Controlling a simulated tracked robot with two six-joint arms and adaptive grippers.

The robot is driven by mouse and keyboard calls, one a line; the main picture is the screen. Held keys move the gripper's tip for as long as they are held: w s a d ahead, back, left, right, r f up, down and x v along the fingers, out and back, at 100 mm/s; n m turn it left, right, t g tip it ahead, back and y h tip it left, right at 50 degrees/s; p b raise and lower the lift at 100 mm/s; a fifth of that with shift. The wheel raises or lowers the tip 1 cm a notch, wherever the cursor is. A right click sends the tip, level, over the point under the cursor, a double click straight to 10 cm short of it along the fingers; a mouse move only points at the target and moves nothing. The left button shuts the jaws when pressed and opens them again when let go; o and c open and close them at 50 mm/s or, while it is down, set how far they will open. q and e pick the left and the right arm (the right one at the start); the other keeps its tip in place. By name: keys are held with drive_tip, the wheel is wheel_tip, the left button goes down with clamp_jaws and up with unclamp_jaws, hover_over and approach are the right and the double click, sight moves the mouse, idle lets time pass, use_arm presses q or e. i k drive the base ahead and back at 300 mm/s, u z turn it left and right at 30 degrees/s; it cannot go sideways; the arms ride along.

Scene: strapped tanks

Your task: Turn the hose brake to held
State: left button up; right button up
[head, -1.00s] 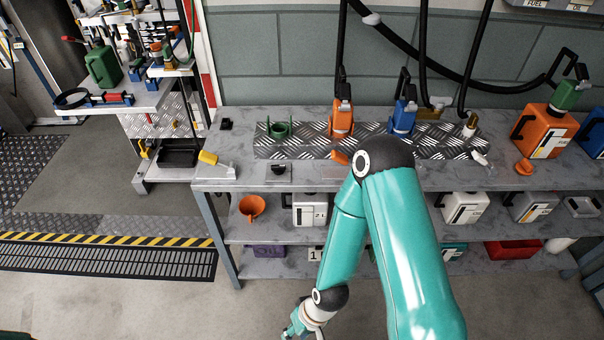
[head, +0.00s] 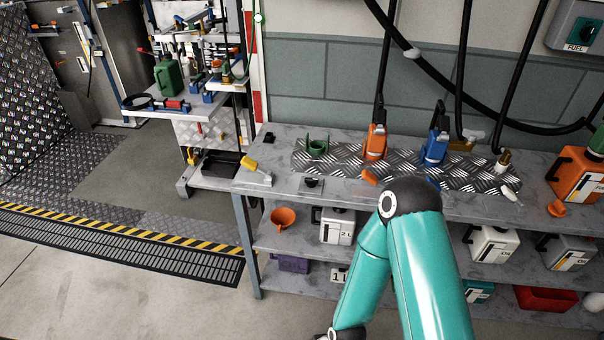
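A yellow lever (head: 250,163) on a light grey base lies at the left end of the workbench top. It may be the hose brake; no label on it is readable. My teal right arm rises from the bottom edge, bends at a dark elbow in front of the bench, and runs down again. Its gripper is out of view below the bottom edge. My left arm and gripper are not in view.
The grey workbench (head: 222,183) carries a tread-plate strip (head: 343,160) with an orange nozzle (head: 376,143) and a blue nozzle (head: 434,148). Black hoses hang above. An orange can (head: 577,172) stands at right. The floor left of the bench (head: 120,290) is clear.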

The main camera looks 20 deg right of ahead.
sight(311, 182)
drive_tip(key=i, duration=0.85)
drive_tip(key=z, duration=0.05)
